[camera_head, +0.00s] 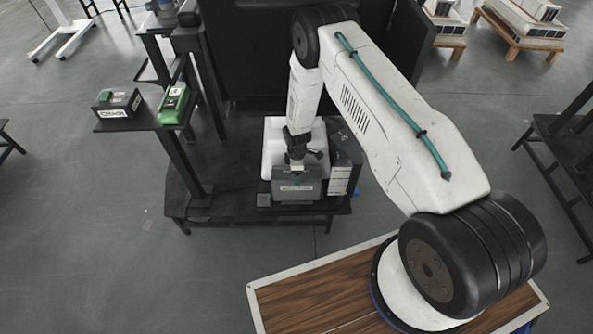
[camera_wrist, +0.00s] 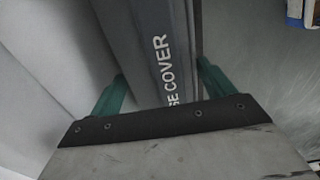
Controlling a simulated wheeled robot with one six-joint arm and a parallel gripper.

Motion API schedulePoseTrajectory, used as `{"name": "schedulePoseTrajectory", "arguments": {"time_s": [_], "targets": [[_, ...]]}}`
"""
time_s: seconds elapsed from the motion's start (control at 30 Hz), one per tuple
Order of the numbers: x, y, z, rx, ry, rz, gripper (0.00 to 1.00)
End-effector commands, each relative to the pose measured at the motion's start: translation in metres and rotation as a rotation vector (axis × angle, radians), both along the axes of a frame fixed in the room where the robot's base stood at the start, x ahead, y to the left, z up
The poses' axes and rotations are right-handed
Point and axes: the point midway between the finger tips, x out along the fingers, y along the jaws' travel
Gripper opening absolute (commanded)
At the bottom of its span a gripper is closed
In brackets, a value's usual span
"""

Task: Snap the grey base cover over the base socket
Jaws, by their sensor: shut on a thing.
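The grey base cover (camera_head: 297,190) is a dark grey piece with a pale label, at the front of a low dark stand in the head view. In the wrist view the cover (camera_wrist: 165,45) runs up between my teal fingers, and the white letters "SE COVER" show on it. My gripper (camera_head: 297,176) points down onto the cover's top; in the wrist view my gripper (camera_wrist: 162,85) has one finger on each side of it. The gripper is shut on the cover. I cannot make out the base socket; whether the cover touches it is hidden.
A white block (camera_head: 272,145) stands right behind the cover, and a dark unit with pale panels (camera_head: 342,180) stands close on the right. The low dark stand (camera_head: 230,207) carries them. A green box (camera_head: 173,103) and a black box (camera_head: 117,103) sit on a raised shelf at left.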

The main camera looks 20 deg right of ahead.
Motion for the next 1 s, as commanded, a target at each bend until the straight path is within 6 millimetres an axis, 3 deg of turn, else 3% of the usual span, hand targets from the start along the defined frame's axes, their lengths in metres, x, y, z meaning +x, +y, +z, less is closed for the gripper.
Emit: {"name": "schedulePoseTrajectory", "arguments": {"time_s": [1.0], "targets": [[-0.0006, -0.0015, -0.0072, 0.0, -0.001, 0.0, 0.34]]}}
